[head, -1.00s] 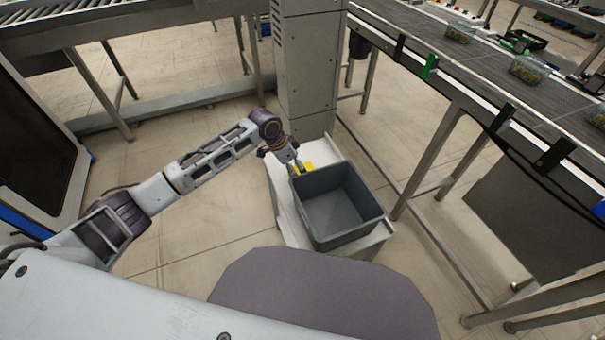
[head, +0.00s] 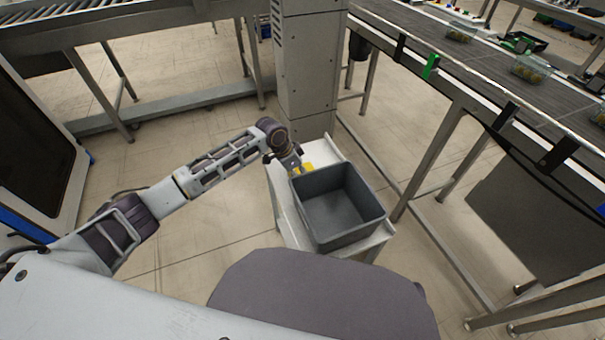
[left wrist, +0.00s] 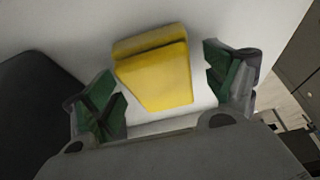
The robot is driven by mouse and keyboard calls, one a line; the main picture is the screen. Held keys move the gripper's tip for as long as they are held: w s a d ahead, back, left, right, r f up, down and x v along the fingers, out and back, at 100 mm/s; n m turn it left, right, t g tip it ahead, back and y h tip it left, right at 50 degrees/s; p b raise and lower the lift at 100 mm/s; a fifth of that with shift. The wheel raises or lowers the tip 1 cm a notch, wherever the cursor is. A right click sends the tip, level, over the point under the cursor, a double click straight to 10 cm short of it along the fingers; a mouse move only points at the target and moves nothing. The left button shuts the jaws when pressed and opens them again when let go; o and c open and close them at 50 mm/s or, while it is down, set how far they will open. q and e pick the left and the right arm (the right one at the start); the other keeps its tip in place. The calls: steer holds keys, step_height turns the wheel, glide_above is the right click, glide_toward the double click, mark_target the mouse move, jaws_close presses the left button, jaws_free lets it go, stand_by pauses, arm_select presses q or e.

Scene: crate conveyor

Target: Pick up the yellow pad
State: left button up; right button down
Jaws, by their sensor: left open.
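The yellow pad (left wrist: 158,80) lies on a white surface in the left wrist view, between the two green-lined fingers of my left gripper (left wrist: 165,85). The fingers are open, with a gap on each side of the pad. In the head view, a small part of the yellow pad (head: 307,167) shows beside the grey crate, on the white stand (head: 287,212). My left gripper (head: 297,170) is right at the pad there and partly covers it. My right gripper is in neither view.
The open, empty grey crate (head: 345,235) stands on the white stand close to the pad and gripper. A grey metal column (head: 308,70) rises just behind. A conveyor (head: 480,60) with several clear tubs runs along the right. Open floor lies to the left.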

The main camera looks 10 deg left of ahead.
arm_select(q)
steer(key=c, duration=1.1)
steer(key=shift+r, duration=0.15)
